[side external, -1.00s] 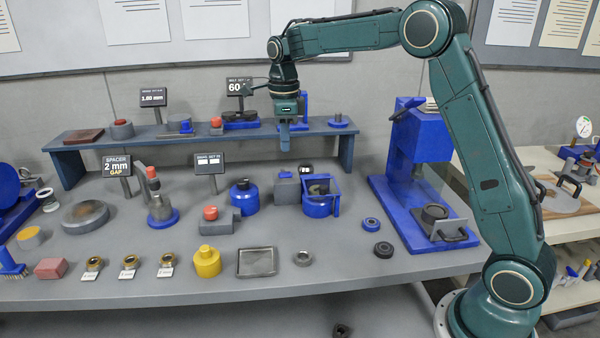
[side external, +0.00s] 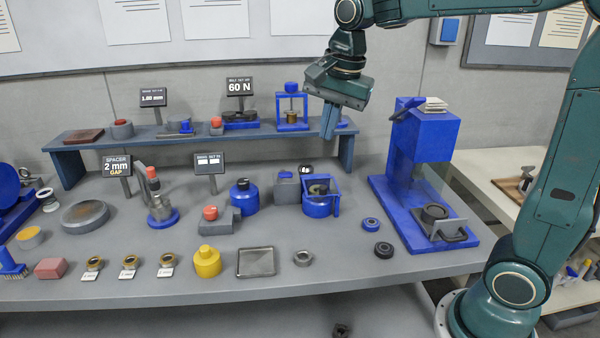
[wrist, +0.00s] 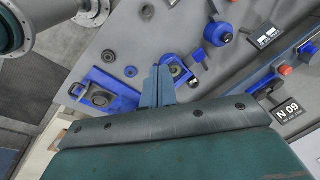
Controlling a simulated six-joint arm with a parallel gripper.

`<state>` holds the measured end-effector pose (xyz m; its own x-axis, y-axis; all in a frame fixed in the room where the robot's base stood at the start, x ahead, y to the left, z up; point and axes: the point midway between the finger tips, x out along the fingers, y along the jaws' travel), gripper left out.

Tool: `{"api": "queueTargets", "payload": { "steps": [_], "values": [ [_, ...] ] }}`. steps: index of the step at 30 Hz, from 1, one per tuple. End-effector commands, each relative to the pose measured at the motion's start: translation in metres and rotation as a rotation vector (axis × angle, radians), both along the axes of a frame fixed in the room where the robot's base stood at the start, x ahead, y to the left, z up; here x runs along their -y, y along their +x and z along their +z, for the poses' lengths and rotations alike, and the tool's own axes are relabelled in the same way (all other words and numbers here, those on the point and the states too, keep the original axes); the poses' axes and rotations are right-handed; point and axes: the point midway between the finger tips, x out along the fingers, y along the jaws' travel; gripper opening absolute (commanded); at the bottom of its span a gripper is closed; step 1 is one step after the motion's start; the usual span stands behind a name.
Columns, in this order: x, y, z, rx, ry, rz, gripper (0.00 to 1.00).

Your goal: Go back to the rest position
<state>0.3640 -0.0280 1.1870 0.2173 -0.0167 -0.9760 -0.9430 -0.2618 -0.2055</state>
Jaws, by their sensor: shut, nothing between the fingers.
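My gripper (side external: 329,122) is shut and empty. In the side external view it hangs in the air in front of the right part of the raised shelf, above the bench and left of the blue press. In the wrist view its two blue fingers (wrist: 158,86) are together, with bench items seen beyond them. The rest position itself is not marked in any view.
The raised shelf (side external: 270,135) holds a blue frame (side external: 292,108) near my gripper. The blue press (side external: 425,140) stands to the right. Below are a blue cup-shaped holder (side external: 318,206), dark rings and a yellow bottle (side external: 207,262). The bench's right front is mostly clear.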

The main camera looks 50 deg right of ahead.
Motion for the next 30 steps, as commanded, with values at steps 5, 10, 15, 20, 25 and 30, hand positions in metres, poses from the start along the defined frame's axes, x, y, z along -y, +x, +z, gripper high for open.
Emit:
{"api": "queueTargets", "payload": {
  "steps": [5,10,15,20,25,30],
  "values": [
    [-0.008,-0.041,0.005,0.051,-0.061,0.244,0.0],
    [-0.015,-0.077,0.003,0.097,-0.131,0.476,0.0],
    [-0.02,-0.112,-0.005,0.14,-0.211,0.702,0.0],
    [-0.024,-0.144,-0.017,0.176,-0.295,0.912,0.0],
    [-0.026,-0.169,-0.031,0.206,-0.378,1.099,0.0],
    [-0.028,-0.182,-0.04,0.22,-0.429,1.205,0.0]
  ]
}}
